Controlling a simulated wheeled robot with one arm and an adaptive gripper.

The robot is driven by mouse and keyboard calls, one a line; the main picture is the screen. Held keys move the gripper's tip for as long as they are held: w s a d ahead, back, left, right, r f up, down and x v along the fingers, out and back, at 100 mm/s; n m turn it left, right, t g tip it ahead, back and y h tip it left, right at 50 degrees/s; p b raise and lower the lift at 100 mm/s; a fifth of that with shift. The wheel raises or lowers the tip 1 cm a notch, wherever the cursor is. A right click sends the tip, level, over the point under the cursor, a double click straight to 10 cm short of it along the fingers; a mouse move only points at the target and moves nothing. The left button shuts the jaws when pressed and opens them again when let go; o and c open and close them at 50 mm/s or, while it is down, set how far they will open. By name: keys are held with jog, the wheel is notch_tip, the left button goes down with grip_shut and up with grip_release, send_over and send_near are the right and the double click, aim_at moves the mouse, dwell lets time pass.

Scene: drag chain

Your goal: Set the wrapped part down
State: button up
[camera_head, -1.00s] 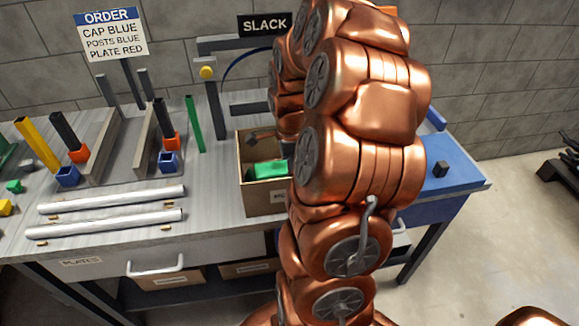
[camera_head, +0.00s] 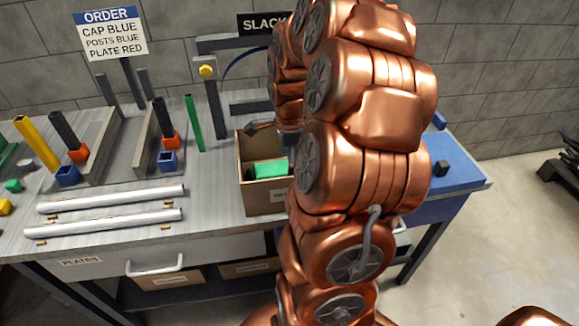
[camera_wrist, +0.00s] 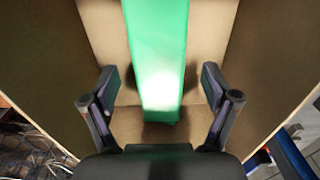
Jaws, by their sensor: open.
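The green wrapped part (camera_head: 270,168) lies inside an open cardboard box (camera_head: 265,199) on the bench, its far right end hidden by my arm. In the wrist view the green part (camera_wrist: 157,50) runs lengthwise down the middle of the box (camera_wrist: 265,60), against its brown floor. My gripper (camera_wrist: 160,95) is open, one finger on each side of the part, with a gap on both sides. In the head view one dark finger shows at the box's rim; the rest of my gripper is hidden behind my arm.
Two white tubes (camera_head: 110,198) lie left of the box. A green post (camera_head: 194,123), a rack with capped posts (camera_head: 160,118) and a stand with a SLACK sign (camera_head: 262,24) are close by. A blue surface (camera_head: 450,160) lies at right.

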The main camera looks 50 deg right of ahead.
notch_tip(320, 180, up, 9)
jog(key=b, duration=0.1)
jog(key=s+a+n, duration=0.3)
jog(key=a+n, duration=0.4)
jog(key=a, duration=0.2)
jog(key=s+a+n, duration=0.2)
jog(key=a+n, duration=0.4)
jog(key=a, duration=0.4)
jog(key=s+a+f+n+g, duration=0.1)
jog(key=s+a+f+n, duration=0.4)
jog(key=s+a+n, duration=0.3)
jog(key=s+n, duration=0.4)
jog(key=shift+s+a+g, duration=0.2)
jog(key=shift+a+g, duration=0.15)
jog(key=shift+g, duration=0.05)
jog(key=shift+r, duration=0.15)
notch_tip(320, 180, up, 7)
jog(key=p, duration=0.6)
jog(key=shift+f+p, duration=0.2)
jog(key=shift+p, duration=0.15)
jog(key=shift+c, duration=0.3)
